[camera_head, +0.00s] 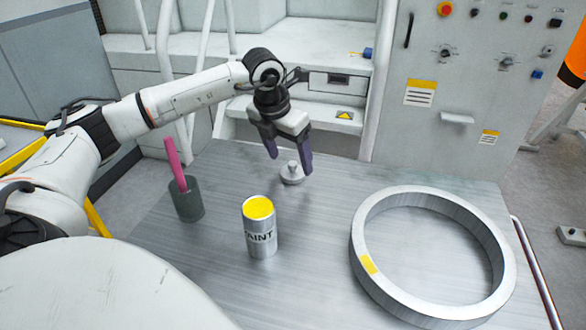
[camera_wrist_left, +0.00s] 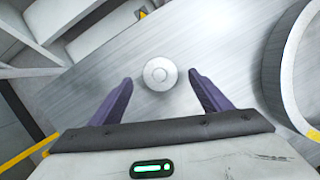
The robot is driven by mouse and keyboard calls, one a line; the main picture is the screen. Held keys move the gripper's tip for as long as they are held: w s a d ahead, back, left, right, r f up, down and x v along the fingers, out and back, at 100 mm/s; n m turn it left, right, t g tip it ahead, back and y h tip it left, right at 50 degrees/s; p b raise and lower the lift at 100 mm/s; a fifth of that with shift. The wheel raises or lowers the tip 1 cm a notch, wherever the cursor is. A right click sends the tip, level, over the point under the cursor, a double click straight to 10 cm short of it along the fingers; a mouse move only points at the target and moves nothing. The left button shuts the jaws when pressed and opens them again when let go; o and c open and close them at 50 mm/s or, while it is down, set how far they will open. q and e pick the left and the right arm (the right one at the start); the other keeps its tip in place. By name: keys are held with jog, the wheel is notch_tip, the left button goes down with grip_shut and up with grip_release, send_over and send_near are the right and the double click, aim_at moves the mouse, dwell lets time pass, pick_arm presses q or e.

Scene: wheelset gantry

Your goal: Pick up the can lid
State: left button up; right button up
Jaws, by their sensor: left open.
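The can lid (camera_head: 292,177) is a small silver disc with a knob on top, lying on the metal table. In the left wrist view the lid (camera_wrist_left: 160,73) shows from above, between and a little beyond the fingertips. My left gripper (camera_head: 289,163) is open and empty, with its purple fingers pointing down over the lid. It also shows in the left wrist view (camera_wrist_left: 160,80) with fingers spread to both sides. The paint can (camera_head: 260,232) stands upright in front of the lid, open at the top with yellow paint inside. My right gripper does not show.
A dark cup (camera_head: 188,204) holding a pink stick stands left of the can. A large metal ring (camera_head: 364,230) lies on the right of the table (camera_head: 318,255). A control panel (camera_head: 450,110) and a stepped white structure (camera_head: 320,60) stand behind.

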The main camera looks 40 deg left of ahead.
aim_at(293, 169)
pick_arm(q)
jog(key=shift+x, duration=1.45)
jog(key=c, duration=1)
jog(key=shift+o, duration=0.2)
jog(key=shift+r, duration=0.1)
